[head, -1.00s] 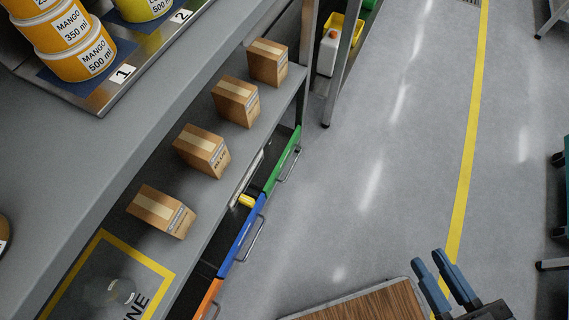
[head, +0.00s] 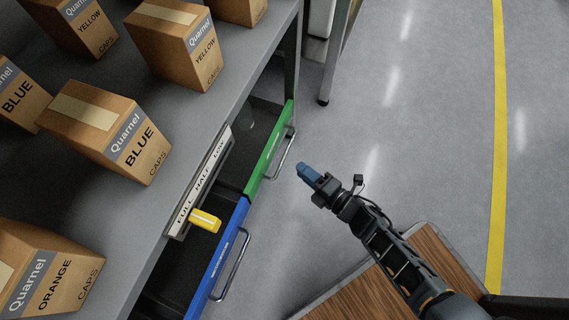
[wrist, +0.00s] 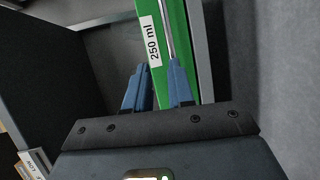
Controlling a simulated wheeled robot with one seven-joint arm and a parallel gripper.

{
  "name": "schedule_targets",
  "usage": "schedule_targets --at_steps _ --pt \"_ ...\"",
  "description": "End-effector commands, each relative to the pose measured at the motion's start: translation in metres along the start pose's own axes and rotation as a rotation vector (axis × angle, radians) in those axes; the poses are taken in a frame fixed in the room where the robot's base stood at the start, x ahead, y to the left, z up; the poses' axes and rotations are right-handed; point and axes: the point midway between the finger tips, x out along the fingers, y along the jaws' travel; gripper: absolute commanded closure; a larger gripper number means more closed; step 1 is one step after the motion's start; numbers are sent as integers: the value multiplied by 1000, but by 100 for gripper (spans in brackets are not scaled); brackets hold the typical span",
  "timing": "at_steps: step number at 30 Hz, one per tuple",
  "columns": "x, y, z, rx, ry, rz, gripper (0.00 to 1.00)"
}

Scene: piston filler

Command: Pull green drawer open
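The green drawer (head: 270,152) has a long green front with a silver bar handle (head: 284,155), under the shelf edge. A dark space shows behind its front; I cannot tell how far out it stands. In the wrist view the green front (wrist: 176,18) carries a "250 ml" label and the handle (wrist: 167,32) runs down towards the fingers. My gripper (head: 308,172) is just right of the handle in the head view, with a gap in the picture. In the wrist view my gripper (wrist: 158,88) has its two blue fingers apart and nothing clearly held.
The blue drawer (head: 218,262) with its own handle sits nearer, in line with the green one. A "FULL HALF LOW" strip (head: 203,182) with a yellow slider (head: 205,220) is beside them. Cartons (head: 112,128) stand on the shelf above. Floor (head: 420,130) to the right is clear.

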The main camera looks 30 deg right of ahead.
Motion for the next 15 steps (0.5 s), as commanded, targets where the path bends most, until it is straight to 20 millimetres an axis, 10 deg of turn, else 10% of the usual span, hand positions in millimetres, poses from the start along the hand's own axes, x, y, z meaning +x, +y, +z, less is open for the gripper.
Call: schedule_targets --at_steps 15 --pt "65 -18 2 -60 18 -1 77"
